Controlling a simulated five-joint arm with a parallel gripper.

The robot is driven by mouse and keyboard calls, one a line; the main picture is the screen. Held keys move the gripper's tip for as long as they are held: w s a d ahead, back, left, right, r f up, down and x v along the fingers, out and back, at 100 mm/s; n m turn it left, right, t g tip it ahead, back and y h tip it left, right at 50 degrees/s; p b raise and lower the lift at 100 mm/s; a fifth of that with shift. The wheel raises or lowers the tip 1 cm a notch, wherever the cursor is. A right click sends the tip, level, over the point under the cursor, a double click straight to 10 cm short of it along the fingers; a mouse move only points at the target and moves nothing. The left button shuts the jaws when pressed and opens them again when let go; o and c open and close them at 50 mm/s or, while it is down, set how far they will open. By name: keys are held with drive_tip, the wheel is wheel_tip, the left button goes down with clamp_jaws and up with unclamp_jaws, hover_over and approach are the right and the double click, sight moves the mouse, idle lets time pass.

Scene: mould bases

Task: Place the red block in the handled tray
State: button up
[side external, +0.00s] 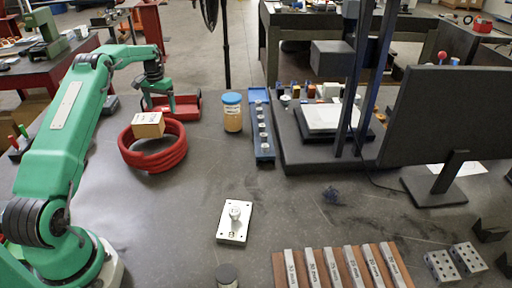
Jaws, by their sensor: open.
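My green gripper (159,106) is at the back left, pointing down, open, with its fingers at a low red object (187,106). This red object looks like a shallow tray or holder with dark parts; I cannot tell whether it is the handled tray. The fingers overlap it in the picture, and I cannot tell whether they touch it. I cannot make out a separate red block with certainty; it may be hidden between or behind the fingers.
A red coiled hose (155,160) with a tan box (147,125) at its top stands in front of the gripper. To the right are an orange jar with a blue lid (232,113), a long blue rack (262,152) and a metal plate (234,222).

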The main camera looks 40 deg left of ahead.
wheel_tip(320, 180, up, 12)
drive_tip(key=shift+r, duration=0.15)
idle(0.5)
idle(0.5)
